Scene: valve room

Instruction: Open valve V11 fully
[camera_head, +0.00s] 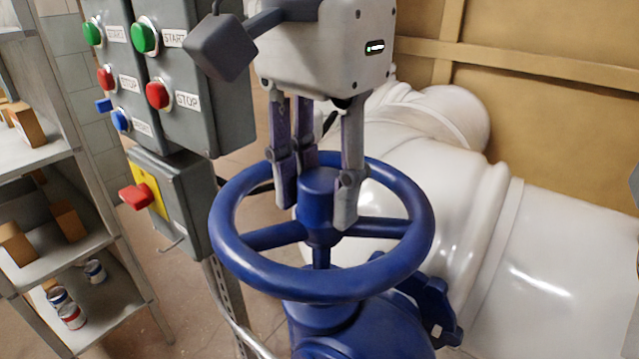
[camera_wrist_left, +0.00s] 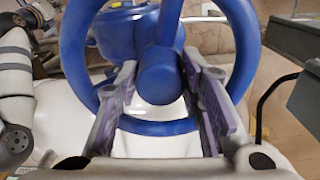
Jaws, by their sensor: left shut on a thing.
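A blue valve handwheel (camera_head: 322,285) with a round hub (camera_head: 319,182) and spokes stands on a blue valve body (camera_head: 365,335) in the head view. No V11 label is readable. My left gripper (camera_head: 316,195) comes down from above, with its fingers on either side of the hub, shut on it. In the left wrist view the handwheel (camera_wrist_left: 245,50) fills the upper part, and the hub (camera_wrist_left: 158,78) lies between the two fingers of my left gripper (camera_wrist_left: 158,95). My right gripper does not show in either view.
Grey control boxes (camera_head: 205,100) with green, red and blue buttons stand close left of the wheel. A large white pipe (camera_head: 560,260) runs behind and right. A shelf (camera_head: 75,250) with boxes and cans stands at the far left.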

